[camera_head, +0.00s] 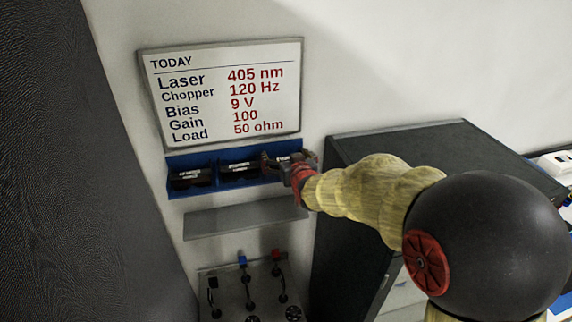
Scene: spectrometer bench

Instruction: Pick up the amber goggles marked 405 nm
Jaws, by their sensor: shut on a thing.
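A blue wall rack (172,188) holds dark goggles with small white labels in a row. One pair, the left goggles (192,183), sits at the left end, and the middle goggles (238,175) sit beside it. A third item, the right goggles (283,158), shows only in part behind my gripper (274,166). My gripper reaches in from the right and is shut on the right goggles at the rack. The labels are too small to read, and no amber tint shows on any pair. My gripper's fingers hide most of what they hold.
A whiteboard (225,133) above the rack reads Laser 405 nm. A grey shelf (240,218) is below, empty. Lower down is a panel (235,298) with cables and knobs. A dark cabinet (345,210) stands close on the right, beneath my arm.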

